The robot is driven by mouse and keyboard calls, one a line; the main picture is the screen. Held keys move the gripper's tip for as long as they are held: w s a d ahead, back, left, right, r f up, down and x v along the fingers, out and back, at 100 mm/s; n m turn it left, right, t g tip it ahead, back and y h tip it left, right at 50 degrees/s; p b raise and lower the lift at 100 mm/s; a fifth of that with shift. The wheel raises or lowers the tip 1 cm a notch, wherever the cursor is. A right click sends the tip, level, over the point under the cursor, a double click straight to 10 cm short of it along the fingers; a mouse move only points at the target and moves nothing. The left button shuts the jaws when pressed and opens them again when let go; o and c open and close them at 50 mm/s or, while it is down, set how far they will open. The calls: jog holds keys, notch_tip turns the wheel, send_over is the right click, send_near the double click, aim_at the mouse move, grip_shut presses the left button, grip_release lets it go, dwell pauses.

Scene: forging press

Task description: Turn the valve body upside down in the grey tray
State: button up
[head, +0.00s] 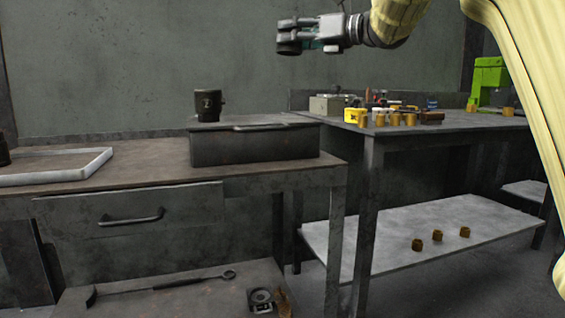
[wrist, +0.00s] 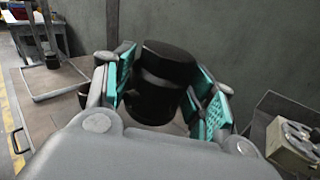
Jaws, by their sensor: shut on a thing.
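My gripper (head: 305,38) is high in the air above the benches, in front of the back wall. In the wrist view its teal pads (wrist: 165,88) are closed on both sides of a black, rounded part, which I take to be the valve body (wrist: 160,72). In the head view the fingers hide most of this part; its upright or inverted state cannot be told there. The grey tray (head: 98,166), with a low pale rim, lies on the left bench, well left of and below my gripper. It also shows at upper left in the wrist view (wrist: 38,62).
A black cup-like part (head: 208,104) with a pale mark stands on a dark metal box (head: 255,146). Another dark object (head: 3,152) is cut off at the left edge. The right bench holds yellow-brown parts (head: 395,118) and a green machine (head: 488,76). Bare bench (head: 150,164) lies between tray and box.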

jog(key=shift+r+m+p, duration=0.25)
jog(key=shift+m+p, duration=1.35)
jog(key=shift+p, duration=0.95)
jog(key=shift+f+m+p, duration=0.1)
jog(key=shift+m+p, duration=0.4)
jog(key=shift+p, duration=0.25)
jog(key=shift+f, duration=0.15)
